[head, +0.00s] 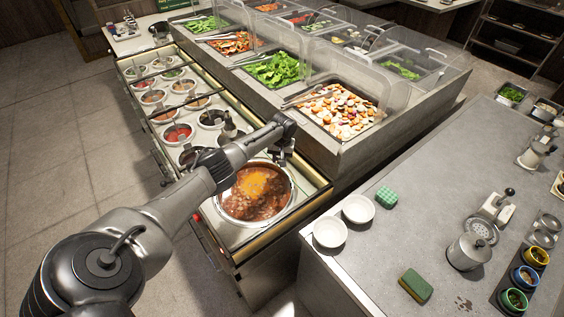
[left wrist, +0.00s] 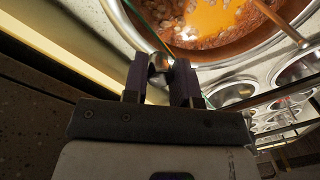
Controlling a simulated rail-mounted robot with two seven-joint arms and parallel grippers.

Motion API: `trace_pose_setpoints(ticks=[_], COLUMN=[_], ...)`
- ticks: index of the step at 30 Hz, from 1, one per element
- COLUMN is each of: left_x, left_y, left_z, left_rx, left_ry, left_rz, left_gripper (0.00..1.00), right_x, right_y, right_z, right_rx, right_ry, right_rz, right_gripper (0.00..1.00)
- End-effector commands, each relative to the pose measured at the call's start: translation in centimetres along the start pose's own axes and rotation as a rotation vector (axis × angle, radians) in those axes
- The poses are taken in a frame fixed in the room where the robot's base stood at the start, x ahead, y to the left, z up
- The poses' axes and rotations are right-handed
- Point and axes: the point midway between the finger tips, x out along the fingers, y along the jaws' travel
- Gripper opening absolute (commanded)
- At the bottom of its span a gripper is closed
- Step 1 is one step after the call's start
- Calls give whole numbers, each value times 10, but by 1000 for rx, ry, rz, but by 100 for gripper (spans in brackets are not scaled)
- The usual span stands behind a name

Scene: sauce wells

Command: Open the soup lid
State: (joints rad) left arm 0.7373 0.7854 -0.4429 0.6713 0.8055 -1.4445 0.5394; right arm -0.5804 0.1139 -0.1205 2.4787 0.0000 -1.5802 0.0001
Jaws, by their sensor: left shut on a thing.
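The soup pot (head: 227,205) is a round metal well at the near end of the sauce counter, with red-brown soup (head: 256,198) and an orange patch showing in it. Its rim and soup also show at the top of the left wrist view (left wrist: 205,72). My left gripper (head: 284,156) is at the pot's far right edge. In the left wrist view, my left gripper (left wrist: 160,77) is shut on a small rounded metal piece (left wrist: 157,62), which may be the lid's knob. I cannot make out the lid's disc. My right gripper is not in view.
Several smaller sauce wells (head: 178,134) line the counter beyond the pot. Salad trays (head: 338,110) behind clear guards (head: 360,78) stand to the right. A grey table (head: 395,235) at the right holds white bowls (head: 330,232) and a sponge (head: 415,286).

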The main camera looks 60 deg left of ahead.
Motion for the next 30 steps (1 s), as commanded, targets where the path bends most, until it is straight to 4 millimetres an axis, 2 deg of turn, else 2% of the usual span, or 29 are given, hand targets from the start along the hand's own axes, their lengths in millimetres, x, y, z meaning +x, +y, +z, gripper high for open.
trace_pose_setpoints(ticks=[7,8,15,23,26,30], left_x=[0,0,0,-2,-9,-32], left_y=[0,0,0,0,0,0], left_z=[0,0,0,0,0,0], left_rx=[-1,-1,-1,0,0,2], left_ry=[0,0,0,0,2,3], left_rz=[1,1,1,0,1,2], left_gripper=[0,28,51,51,51,51], right_x=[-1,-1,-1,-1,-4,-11], right_y=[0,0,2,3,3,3], right_z=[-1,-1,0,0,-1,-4], right_rx=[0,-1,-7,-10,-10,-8], right_ry=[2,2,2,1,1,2], right_rz=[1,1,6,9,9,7], right_gripper=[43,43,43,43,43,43])
